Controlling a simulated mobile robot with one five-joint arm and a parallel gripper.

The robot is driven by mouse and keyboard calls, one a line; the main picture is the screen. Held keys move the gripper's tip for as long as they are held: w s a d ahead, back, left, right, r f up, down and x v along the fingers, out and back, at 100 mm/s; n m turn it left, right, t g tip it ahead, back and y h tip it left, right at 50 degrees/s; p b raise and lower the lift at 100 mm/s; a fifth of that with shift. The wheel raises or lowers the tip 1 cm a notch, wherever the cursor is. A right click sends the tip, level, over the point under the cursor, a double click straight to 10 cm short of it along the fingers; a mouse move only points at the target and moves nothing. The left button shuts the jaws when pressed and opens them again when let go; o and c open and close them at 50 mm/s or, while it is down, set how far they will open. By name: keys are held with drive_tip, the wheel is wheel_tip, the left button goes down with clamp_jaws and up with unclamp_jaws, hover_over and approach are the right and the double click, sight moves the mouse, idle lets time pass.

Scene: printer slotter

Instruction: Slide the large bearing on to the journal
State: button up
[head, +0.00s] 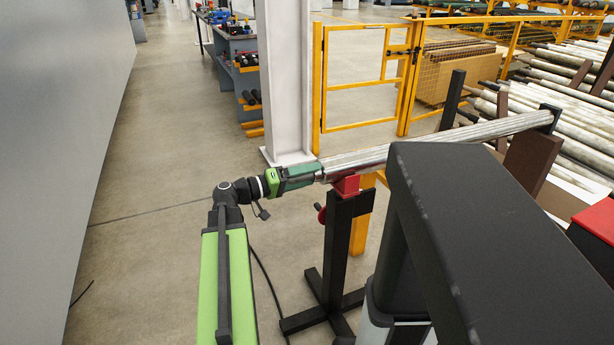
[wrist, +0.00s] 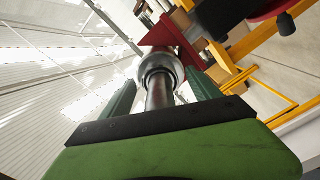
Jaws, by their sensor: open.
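My gripper (head: 305,174) is open at the near end of a long metal roller (head: 430,140). In the wrist view its two green fingers (wrist: 163,80) stand on either side of the journal (wrist: 158,96), a narrow dark metal shaft end pointing back towards the palm. A shiny silver ring, which looks like the large bearing (wrist: 157,66), is around the shaft between the fingertips. A gap shows between the ring and each finger. I cannot tell how far along the journal the ring sits. In the head view the fingers hide the ring and the shaft end.
A dark stand with a red top (head: 346,186) supports the roller's near end; its feet spread on the floor. A yellow fence (head: 366,75) and a white column (head: 287,80) stand behind. A large black-topped body (head: 480,240) fills the right foreground. The floor at left is clear.

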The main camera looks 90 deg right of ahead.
drive_tip(key=v, duration=1.7)
drive_tip(key=shift+w, duration=0.25)
drive_tip(key=shift+a, duration=0.1)
